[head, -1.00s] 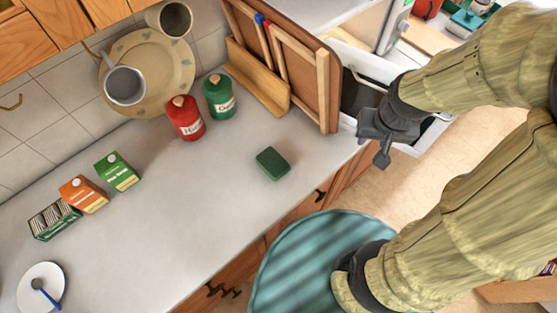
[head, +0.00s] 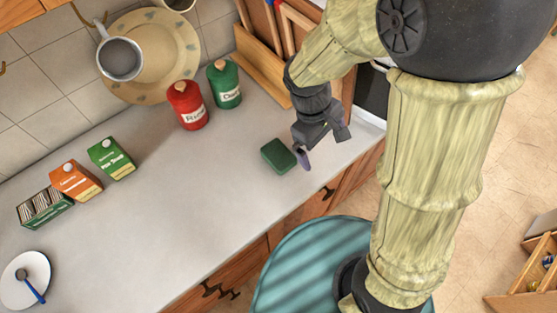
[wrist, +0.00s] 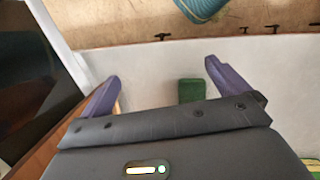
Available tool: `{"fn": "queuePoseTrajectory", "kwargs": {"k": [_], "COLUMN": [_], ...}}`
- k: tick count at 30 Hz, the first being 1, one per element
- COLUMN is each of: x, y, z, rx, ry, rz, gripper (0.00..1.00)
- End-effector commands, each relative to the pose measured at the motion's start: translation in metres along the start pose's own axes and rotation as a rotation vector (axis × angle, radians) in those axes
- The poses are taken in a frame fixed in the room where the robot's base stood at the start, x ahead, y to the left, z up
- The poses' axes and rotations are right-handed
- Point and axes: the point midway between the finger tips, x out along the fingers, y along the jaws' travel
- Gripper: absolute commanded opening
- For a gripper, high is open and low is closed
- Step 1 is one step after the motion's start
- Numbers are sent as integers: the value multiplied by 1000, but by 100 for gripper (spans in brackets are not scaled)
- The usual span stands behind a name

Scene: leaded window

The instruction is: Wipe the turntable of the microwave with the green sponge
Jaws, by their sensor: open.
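The green sponge (head: 278,156) lies flat on the grey counter near its front edge. My gripper (head: 322,153) is open and empty, just right of the sponge in the head view, with one finger close to the sponge's right side. In the wrist view the sponge (wrist: 192,90) shows between the two spread purple fingers of my gripper (wrist: 160,80), nearer the right one. I cannot tell whether a finger touches it. A dark panel at the left of the wrist view may be the microwave, but I cannot be sure. No turntable shows.
Red (head: 188,105) and green (head: 224,85) canisters stand behind the sponge, beside a wooden rack (head: 262,68). Several cartons and a white plate (head: 27,280) with a spoon are at the left. The middle of the counter (head: 190,190) is clear.

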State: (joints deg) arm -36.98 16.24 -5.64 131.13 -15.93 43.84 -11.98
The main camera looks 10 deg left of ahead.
Motion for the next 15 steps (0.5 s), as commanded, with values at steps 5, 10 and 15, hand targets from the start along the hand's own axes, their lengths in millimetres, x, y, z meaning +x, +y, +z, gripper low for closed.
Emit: {"fn": "queuePoseTrajectory", "kwargs": {"k": [5,10,15], "x": [19,28,32], "y": [-34,-67,-106], "z": [-38,-68,-97], "rx": [-299,-553,-781], "ry": [-131,-258,-385], "rz": [109,240,399], "gripper": [100,100,100]}}
